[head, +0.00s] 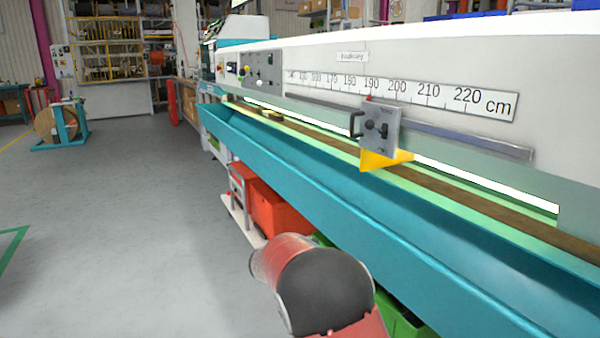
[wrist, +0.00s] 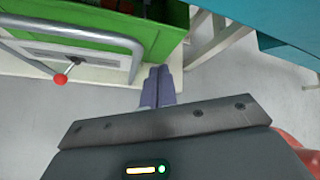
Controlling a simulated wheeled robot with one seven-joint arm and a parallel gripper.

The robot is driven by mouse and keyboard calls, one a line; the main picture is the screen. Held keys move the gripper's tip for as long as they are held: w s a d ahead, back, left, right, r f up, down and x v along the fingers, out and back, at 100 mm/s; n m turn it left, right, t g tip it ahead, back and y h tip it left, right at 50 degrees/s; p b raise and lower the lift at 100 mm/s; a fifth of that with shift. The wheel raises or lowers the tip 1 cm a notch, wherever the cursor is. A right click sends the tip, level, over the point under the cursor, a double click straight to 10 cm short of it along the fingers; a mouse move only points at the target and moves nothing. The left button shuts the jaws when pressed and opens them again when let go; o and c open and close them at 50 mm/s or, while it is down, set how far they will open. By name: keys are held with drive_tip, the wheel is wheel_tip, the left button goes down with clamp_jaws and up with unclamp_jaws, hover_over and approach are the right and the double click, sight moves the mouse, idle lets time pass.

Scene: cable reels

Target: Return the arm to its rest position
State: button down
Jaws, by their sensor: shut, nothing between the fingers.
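My gripper (wrist: 158,86) shows in the wrist view, its two purple-grey fingers together and empty. It points down toward the floor beside a green box and a white base. In the head view my red and dark grey arm shows at the bottom, in front of the long teal machine. The gripper itself is not visible in the head view.
The machine's teal trough (head: 330,195) runs along the right, below a centimetre scale (head: 410,92) and a sliding grey stop (head: 380,128). Red bins (head: 272,208) sit beneath it. A cable reel (head: 58,124) stands far left. The grey floor (head: 130,220) at left is clear.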

drive_tip(key=s+d+r+m+y, duration=0.3)
drive_tip(key=s+d+r+m, duration=0.15)
drive_tip(key=s+m, duration=0.3)
drive_tip(key=s+d+r+m+y, duration=0.3)
drive_tip(key=s+r+m, duration=0.3)
drive_tip(key=s, duration=0.2)
drive_tip(key=s+r+m+t+y, duration=0.2)
drive_tip(key=s+m+y, duration=0.2)
drive_tip(key=s+m, duration=1.1)
drive_tip(key=shift+s+t+p, duration=0.3)
drive_tip(key=shift+s+p, duration=0.15)
drive_tip(key=shift+s, duration=0.3)
